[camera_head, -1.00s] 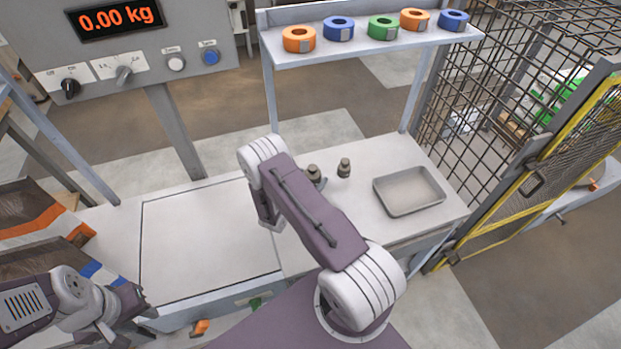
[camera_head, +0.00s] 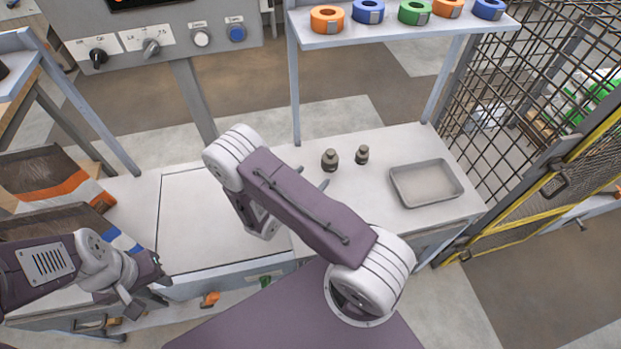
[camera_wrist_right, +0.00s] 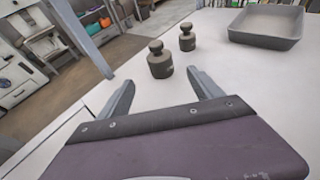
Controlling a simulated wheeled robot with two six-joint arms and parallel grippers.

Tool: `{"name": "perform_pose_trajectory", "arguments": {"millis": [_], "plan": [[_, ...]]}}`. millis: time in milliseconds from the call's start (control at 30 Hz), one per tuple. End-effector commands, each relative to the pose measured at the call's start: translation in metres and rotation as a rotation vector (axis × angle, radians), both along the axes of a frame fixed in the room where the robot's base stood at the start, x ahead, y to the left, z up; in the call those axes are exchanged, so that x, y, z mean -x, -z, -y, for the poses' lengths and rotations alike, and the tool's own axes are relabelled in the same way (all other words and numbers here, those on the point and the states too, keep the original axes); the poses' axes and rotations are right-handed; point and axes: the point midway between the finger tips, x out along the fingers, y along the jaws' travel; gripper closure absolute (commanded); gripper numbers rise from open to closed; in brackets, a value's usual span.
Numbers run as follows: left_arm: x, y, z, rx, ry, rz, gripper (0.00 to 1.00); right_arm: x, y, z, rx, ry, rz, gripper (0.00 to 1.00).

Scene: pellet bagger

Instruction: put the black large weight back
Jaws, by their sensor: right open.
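Two dark knobbed weights stand upright on the white table. The larger weight (camera_head: 330,160) is left of the smaller weight (camera_head: 362,155). In the right wrist view the larger weight (camera_wrist_right: 160,63) stands just beyond my fingertips, and the smaller weight (camera_wrist_right: 187,39) is behind it to the right. My right gripper (camera_head: 312,177) is open and empty, with its fingers pointing toward the larger weight, apart from it; it also shows in the right wrist view (camera_wrist_right: 160,78). My left gripper (camera_head: 158,284) is at the lower left, away from the weights; its opening is unclear.
A shallow grey tray (camera_head: 427,186) sits right of the weights. A flat square plate (camera_head: 215,215) lies to the left. A shelf (camera_head: 400,32) with tape rolls stands behind. A wire cage (camera_head: 530,100) borders the right side, and bags (camera_head: 50,185) lie at far left.

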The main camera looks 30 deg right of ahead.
Motion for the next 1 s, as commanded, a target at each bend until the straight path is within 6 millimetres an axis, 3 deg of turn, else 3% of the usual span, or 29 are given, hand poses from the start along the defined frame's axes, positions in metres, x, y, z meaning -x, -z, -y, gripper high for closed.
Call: {"name": "perform_pose_trajectory", "arguments": {"millis": [67,133,233,300,400,500,600,733,1000], "plan": [[0.000,0.000,0.000,0.000,0.000,0.000,0.66,0.005,-0.005,0.004,-0.013,0.040,0.007,0.25],[0.000,0.000,0.000,0.000,0.000,0.000,0.66,0.023,-0.019,0.016,-0.057,0.169,0.029,0.25],[0.000,0.000,0.000,0.000,0.000,0.000,0.66,0.077,-0.043,0.028,-0.214,0.512,0.101,0.25],[0.000,0.000,0.000,0.000,0.000,0.000,0.66,0.121,-0.054,0.016,-0.392,0.799,0.185,0.25],[0.000,0.000,0.000,0.000,0.000,0.000,0.66,0.158,-0.064,-0.027,-0.694,1.176,0.350,0.25],[0.000,0.000,0.000,0.000,0.000,0.000,0.66,0.158,-0.078,-0.072,-0.986,1.457,0.541,0.25],[0.000,0.000,0.000,0.000,0.000,0.000,0.66,0.143,-0.094,-0.097,-1.199,1.625,0.699,0.25],[0.000,0.000,0.000,0.000,0.000,0.000,0.66,0.131,-0.107,-0.108,-1.324,1.715,0.801,0.25],[0.000,-0.002,0.000,0.000,0.000,0.000,0.66,0.130,-0.110,-0.110,-1.336,1.726,0.810,0.25]]}}
